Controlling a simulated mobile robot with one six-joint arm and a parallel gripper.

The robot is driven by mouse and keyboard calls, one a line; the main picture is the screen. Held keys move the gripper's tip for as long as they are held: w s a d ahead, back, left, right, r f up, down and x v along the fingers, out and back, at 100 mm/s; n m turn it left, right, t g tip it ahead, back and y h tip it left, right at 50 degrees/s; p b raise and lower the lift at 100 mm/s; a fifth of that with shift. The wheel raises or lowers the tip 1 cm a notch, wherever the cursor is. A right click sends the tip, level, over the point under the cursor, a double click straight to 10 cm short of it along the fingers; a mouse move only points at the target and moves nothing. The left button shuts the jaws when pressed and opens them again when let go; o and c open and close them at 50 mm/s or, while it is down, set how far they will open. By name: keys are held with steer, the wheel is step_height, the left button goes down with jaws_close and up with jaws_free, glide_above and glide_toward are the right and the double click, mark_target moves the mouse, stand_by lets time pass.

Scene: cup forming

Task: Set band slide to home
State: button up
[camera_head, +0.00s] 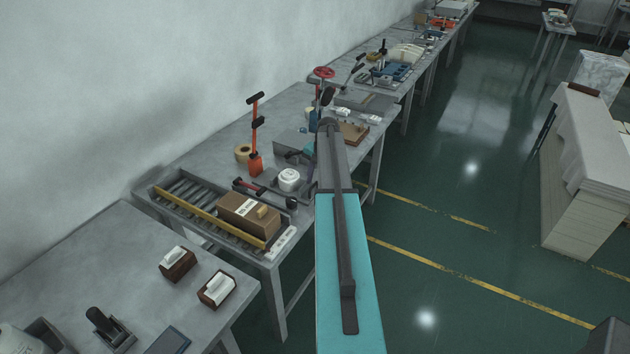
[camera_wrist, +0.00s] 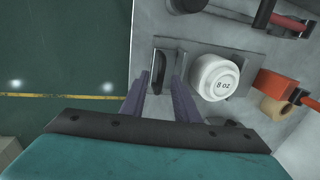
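No part is marked as the band slide, so I cannot tell for certain which it is. In the wrist view my gripper (camera_wrist: 163,64) is open, its two grey-purple fingers apart. A dark upright handle (camera_wrist: 158,70) shows between the fingertips, nearer the left one; I cannot tell whether they touch. Beside the right finger, a white cup-shaped piece marked "8 oz" (camera_wrist: 222,84) sits on a grey plate (camera_wrist: 200,46). The white piece also shows in the head view (camera_head: 289,179). In that view my arm hides part of the bench around the handle.
An orange tool with a black handle (camera_head: 256,140) and a tape roll (camera_head: 243,153) stand behind the white piece. A red-and-black lever (camera_head: 262,192) lies in front. A brown box (camera_head: 248,216) rests on a roller tray (camera_head: 178,200). Open green floor (camera_head: 450,230) is at right.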

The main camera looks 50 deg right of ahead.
mark_target(305, 184)
jaws_close()
steer(key=shift+w, duration=0.1)
steer(key=w, duration=0.2)
steer(key=shift+w+a+b, duration=0.35)
steer(key=shift+b, duration=0.05)
steer(key=shift+w+a, duration=0.2)
steer(key=shift+w, duration=0.2)
jaws_free()
steer(key=shift+w, duration=0.1)
steer(key=shift+d, duration=0.1)
